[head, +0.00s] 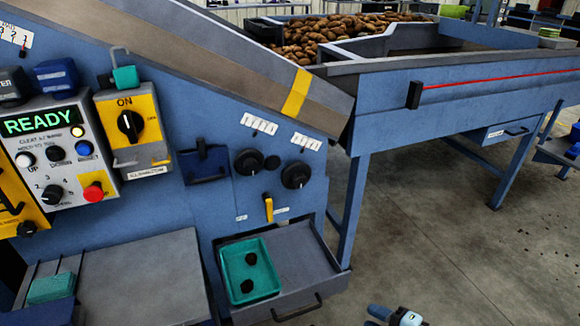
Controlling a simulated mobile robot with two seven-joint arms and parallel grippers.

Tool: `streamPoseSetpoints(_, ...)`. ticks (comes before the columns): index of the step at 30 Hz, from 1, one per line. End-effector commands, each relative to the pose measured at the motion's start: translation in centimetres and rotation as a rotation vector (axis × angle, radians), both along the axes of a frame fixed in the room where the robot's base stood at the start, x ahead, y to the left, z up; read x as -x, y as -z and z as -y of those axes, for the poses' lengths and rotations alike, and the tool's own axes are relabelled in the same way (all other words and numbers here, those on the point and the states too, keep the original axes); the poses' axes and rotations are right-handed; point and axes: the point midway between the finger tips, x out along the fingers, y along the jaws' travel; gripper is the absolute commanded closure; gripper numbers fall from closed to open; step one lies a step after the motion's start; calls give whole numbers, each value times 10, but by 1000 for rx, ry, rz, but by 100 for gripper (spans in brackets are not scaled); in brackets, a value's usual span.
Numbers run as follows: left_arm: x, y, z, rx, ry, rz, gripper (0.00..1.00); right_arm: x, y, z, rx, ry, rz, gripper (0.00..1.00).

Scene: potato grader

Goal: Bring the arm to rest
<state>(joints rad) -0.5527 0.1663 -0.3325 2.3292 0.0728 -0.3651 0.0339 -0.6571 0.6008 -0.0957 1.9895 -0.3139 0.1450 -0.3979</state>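A small white and dark blue part of my own arm (402,317) shows at the bottom edge, right of centre. No gripper fingers can be made out on it, and nothing is seen held there. My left arm and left gripper are not in view. The blue grader (440,95) with its control panel (70,160) stands in front of me. Its display reads READY, and the yellow switch box (132,130) marked ON has a black rotary knob. My visible arm part is apart from the machine, over the floor.
An open drawer (325,285) sticks out low, with a green tray (265,268) holding two dark lumps. Potatoes (320,35) lie in the hopper behind. A grey lid or bench top (150,280) is at lower left. The concrete floor (450,240) at right is clear.

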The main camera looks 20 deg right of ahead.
Motion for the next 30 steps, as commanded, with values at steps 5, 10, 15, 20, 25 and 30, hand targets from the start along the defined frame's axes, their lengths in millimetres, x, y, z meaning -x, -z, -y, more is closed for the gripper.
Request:
streamPoseSetpoints(5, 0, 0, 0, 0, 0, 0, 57, -8, -47, -65, -353, 88, -191, 63)
streamPoseSetpoints(10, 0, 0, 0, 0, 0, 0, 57, 4, -84, -120, -636, 132, -413, 63)
streamPoseSetpoints(15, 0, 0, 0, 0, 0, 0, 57, 9, -100, -150, -802, 170, -505, 63)
streamPoseSetpoints(20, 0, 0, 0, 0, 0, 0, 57, 3, -108, -166, -901, 199, -491, 63)
streamPoseSetpoints(25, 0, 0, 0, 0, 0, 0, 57, -4, -119, -182, -1009, 233, -475, 63)
streamPoseSetpoints(30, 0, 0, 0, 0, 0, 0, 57, -12, -132, -197, -1119, 265, -459, 63)
